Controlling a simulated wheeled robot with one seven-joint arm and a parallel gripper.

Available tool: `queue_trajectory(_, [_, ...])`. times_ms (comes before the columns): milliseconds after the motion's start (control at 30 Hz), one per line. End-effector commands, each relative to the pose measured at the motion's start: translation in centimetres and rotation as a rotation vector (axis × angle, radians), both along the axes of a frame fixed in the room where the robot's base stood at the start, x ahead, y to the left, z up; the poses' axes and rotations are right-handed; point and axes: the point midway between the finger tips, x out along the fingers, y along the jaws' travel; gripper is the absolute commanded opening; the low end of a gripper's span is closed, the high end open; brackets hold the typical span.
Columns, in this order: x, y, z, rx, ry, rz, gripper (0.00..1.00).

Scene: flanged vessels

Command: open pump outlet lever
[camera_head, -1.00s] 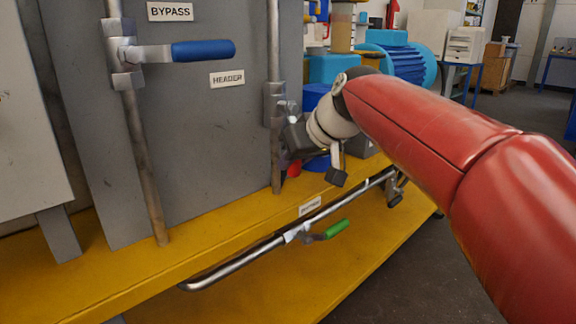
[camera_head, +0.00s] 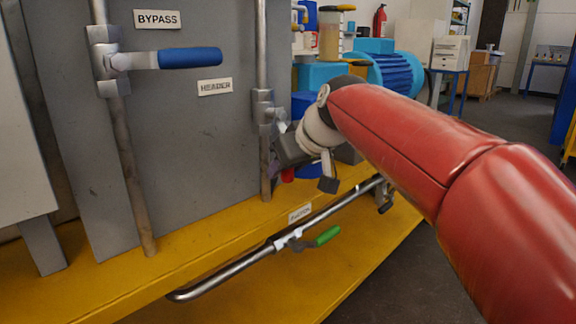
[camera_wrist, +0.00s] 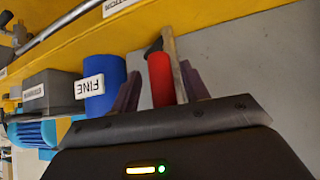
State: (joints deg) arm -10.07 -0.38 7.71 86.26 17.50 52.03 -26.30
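A red lever handle (camera_wrist: 160,80) stands in the wrist view, beside a metal bar. Its red tip also shows low in the head view (camera_head: 288,175), mostly hidden by my gripper. No label for it is readable. My gripper (camera_wrist: 161,70) is open, with one dark purple finger on each side of the red handle and gaps showing between. In the head view my gripper (camera_head: 290,152) is beside the vertical pipe (camera_head: 264,145) on the grey panel, its fingers largely hidden.
A blue lever (camera_head: 190,58) is by the BYPASS label (camera_head: 157,19). The HEADER label (camera_head: 215,87) is lower. A green lever (camera_head: 327,235) is on a low pipe by the yellow frame (camera_head: 120,285). A blue cylinder (camera_wrist: 106,85) marked FINE is near my gripper.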

Motion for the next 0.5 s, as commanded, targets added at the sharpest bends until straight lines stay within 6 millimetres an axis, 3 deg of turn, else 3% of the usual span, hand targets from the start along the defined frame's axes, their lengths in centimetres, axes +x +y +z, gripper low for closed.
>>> queue_trajectory(267, [-0.1, 0.0, 0.2, 0.002, -0.001, 0.001, 0.45])
queue_trajectory(500, [-2.0, -1.4, 2.7, 0.002, -0.004, -0.001, 0.45])
